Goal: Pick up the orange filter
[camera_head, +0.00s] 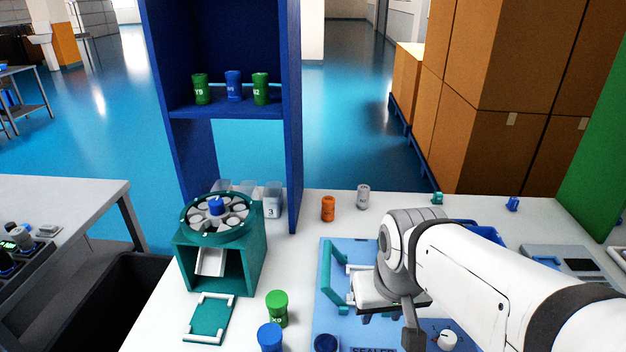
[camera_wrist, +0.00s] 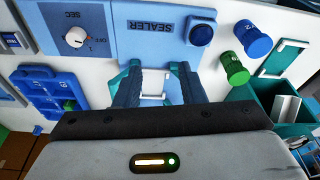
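The orange filter (camera_head: 328,208) is a small orange cylinder with pale lettering. It stands upright on the white table in the head view, behind the blue sealer. It does not show in the wrist view. My gripper (camera_head: 368,312) is over the sealer plate (camera_head: 330,318), nearer the camera than the filter and to its right. In the wrist view my gripper (camera_wrist: 157,80) has its two fingers apart, with the sealer's white and teal frame seen between and beyond them. The fingertips are partly hidden in the head view.
A grey-white cylinder (camera_head: 363,196) stands just right of the filter. A blue shelf (camera_head: 293,130) rises to its left, beside a teal carousel stand (camera_head: 258,262). Green (camera_head: 277,308) and blue (camera_head: 270,337) containers stand in front. Table around the filter's front is clear.

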